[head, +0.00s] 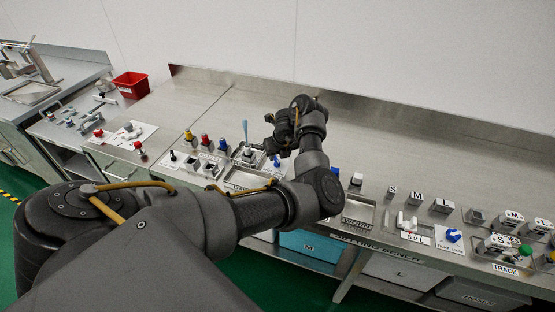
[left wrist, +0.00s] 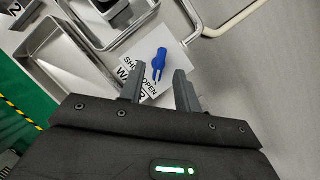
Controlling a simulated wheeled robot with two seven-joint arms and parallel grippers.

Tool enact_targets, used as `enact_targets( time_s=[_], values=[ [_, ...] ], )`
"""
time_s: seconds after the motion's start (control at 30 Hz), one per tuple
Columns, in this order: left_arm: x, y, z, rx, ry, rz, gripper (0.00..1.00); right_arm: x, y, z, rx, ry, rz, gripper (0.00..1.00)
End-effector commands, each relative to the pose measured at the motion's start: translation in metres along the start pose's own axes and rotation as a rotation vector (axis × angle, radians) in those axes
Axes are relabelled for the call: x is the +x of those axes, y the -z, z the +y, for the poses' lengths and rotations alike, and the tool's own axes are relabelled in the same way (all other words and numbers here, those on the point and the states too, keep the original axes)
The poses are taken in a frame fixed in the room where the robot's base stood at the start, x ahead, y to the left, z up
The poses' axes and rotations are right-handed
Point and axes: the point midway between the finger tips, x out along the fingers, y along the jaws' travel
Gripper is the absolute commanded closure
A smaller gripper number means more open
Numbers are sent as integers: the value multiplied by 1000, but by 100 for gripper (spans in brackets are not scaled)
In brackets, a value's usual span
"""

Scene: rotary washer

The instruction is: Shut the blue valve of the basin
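The blue valve (left wrist: 159,60) is a small lever on a white card (left wrist: 140,84) marked SHUT, OPEN and WATER in the left wrist view. In the head view, a bit of blue (head: 276,161) shows just below my left gripper (head: 271,132). In the left wrist view my left gripper (left wrist: 158,76) is open, with its two dark fingers apart and nothing between them. The lever lies just beyond the fingertips, roughly in line with the gap; I see no contact. A steel basin (left wrist: 40,38) is beside the card. My right gripper is not in view.
A bent metal pipe (left wrist: 190,28) runs close to the valve. Several coloured knobs (head: 205,140) stand left of my gripper on the steel bench. Another blue knob (head: 453,236) sits on a card at the right. The bench behind my arm is clear.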

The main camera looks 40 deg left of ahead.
Motion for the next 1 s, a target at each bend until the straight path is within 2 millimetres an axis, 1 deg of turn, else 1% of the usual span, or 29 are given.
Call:
enact_targets(
  time_s=[0.03, 0.2, 0.33, 0.57, 0.67, 0.83, 1.0],
  values=[
    [10, 1, 2, 4, -5, 1, 67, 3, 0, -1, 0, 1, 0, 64],
    [25, 0, 0, 2, -1, 1, 67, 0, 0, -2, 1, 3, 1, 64],
    [30, 0, 0, 1, 0, 0, 67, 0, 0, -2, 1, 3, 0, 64],
    [31, 0, 0, 0, 1, 0, 67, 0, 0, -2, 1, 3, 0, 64],
    [31, 0, 0, 0, 1, 0, 78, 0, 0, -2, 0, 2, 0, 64],
    [30, 0, 0, 0, 1, 0, 100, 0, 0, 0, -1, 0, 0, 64],
    [30, 0, 0, 2, 2, 0, 100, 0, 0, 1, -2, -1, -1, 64]
  ],
)
